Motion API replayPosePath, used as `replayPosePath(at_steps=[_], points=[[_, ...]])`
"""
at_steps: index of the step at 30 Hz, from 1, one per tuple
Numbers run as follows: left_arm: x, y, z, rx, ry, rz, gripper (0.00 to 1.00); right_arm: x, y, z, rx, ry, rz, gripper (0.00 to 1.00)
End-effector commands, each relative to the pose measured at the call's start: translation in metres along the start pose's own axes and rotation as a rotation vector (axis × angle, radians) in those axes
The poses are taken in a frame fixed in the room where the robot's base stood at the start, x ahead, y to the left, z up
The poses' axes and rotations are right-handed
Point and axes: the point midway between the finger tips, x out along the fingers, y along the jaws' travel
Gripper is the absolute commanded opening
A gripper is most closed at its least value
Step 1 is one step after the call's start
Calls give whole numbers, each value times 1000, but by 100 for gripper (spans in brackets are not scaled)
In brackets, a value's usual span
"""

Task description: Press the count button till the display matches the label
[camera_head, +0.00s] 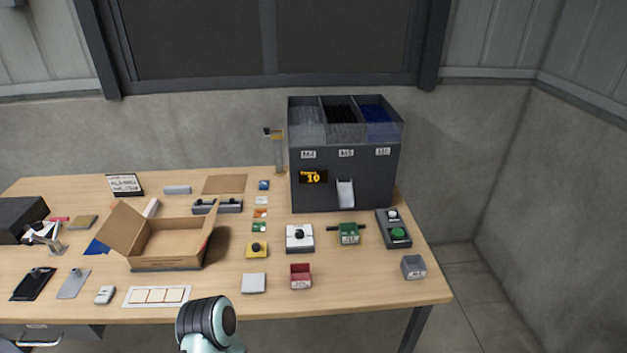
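The dark feeder (343,190) stands at the back right of the table, with a small orange display (313,177) on its front that seems to read 10. A grey control box (393,229) to its right carries a green button and a smaller white button. A white box (299,238) and a yellow box (256,250) in front each have a dark knob or button. I cannot tell which is the count button. A white label card (125,185) stands at the back left; its print is too small to read. Part of my arm shows at bottom centre; neither gripper is visible.
An open cardboard box (168,250) lies left of centre. Small cards and tools cover much of the left side. The front right table edge is mostly clear.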

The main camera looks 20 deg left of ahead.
Motion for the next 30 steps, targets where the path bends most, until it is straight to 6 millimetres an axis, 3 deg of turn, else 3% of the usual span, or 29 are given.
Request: replayPosePath(at_steps=[1, 3, 4, 30], points=[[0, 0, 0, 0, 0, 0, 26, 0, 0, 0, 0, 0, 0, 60], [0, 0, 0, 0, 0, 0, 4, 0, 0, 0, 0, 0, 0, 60], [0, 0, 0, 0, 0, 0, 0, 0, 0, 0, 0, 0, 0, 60], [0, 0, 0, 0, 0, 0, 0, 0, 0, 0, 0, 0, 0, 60]])
